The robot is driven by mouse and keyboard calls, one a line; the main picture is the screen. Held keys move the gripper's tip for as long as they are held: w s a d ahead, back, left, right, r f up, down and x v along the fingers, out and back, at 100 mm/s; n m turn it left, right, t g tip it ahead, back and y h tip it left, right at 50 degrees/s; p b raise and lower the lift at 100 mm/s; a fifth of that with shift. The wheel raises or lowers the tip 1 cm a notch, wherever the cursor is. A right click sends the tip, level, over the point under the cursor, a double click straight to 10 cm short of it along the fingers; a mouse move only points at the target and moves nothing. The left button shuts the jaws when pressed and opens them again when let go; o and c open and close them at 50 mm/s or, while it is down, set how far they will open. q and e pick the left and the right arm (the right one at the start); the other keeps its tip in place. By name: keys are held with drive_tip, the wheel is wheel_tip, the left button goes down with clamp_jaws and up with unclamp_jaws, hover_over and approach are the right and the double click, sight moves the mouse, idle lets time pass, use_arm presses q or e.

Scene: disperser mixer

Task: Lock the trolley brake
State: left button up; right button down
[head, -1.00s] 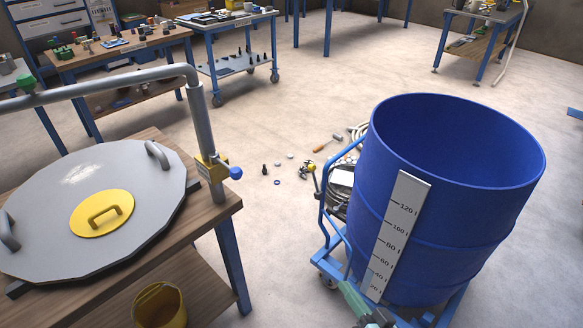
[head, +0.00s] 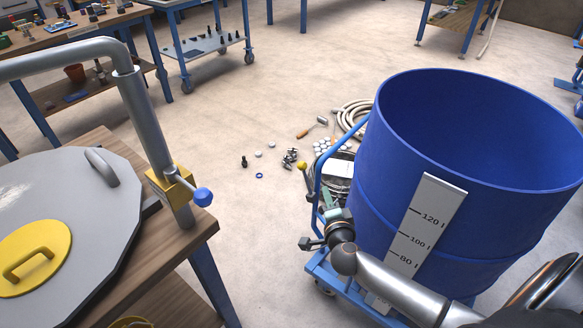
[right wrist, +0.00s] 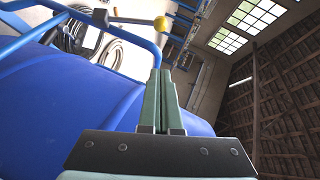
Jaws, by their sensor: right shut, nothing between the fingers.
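The blue trolley (head: 318,262) carries a large blue drum (head: 362,205) in the head view. A short lever with a yellow knob (head: 303,167) stands beside the trolley's bent handle tube (head: 322,160), tilted slightly. I take it for the brake lever. In the right wrist view the yellow knob (right wrist: 161,23) shows ahead of the fingers. My right gripper (head: 328,198) is at the trolley's handle side, just below the knob in the picture. Its green fingers are closed together and empty in the wrist view (right wrist: 158,80), apart from the knob. My left gripper is out of view.
A wooden table (head: 180,243) with a grey lid (head: 90,215) and a pipe post (head: 150,125) stands at the left. Hoses (head: 352,115) and small parts (head: 290,158) lie on the floor behind the trolley.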

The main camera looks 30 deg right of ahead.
drive_tip(key=shift+w+d+f, duration=0.2)
drive_tip(key=shift+w+f, duration=0.05)
drive_tip(key=shift+w, duration=0.2)
drive_tip(key=b, duration=0.4)
approach(308, 166)
drive_tip(key=w+d, duration=0.1)
drive_tip(key=d, duration=0.2)
drive_tip(key=w, duration=0.1)
drive_tip(key=w+b, duration=0.1)
drive_tip(key=w+a+f+b, duration=0.1)
drive_tip(key=w, duration=0.1)
drive_tip(key=shift+w, duration=0.15)
